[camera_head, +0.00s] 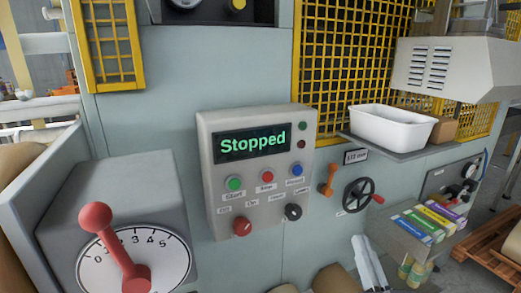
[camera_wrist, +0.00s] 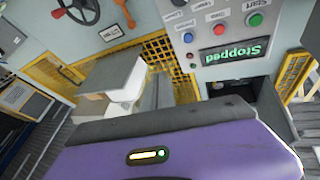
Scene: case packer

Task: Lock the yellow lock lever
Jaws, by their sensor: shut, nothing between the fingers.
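The yellow lock lever (camera_head: 328,179) looks orange-yellow in the head view. It stands near upright, slightly tilted, on the grey machine front, left of a black handwheel (camera_head: 359,195) with a red handle. In the upside-down wrist view the lever (camera_wrist: 124,12) is at the top edge, beside the handwheel (camera_wrist: 76,8). My gripper (camera_head: 361,240) is pale grey at the bottom of the head view, below the handwheel. It is shut and empty, apart from the lever. Its fingers are not clear in the wrist view.
A control box (camera_head: 259,178) reading "Stopped" stands left of the lever. A small display (camera_head: 356,156) is above it. A white bin (camera_head: 391,128) on a shelf and a ledge of coloured cartons (camera_head: 425,222) are to the right. A red-knobbed dial lever (camera_head: 112,240) is at far left.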

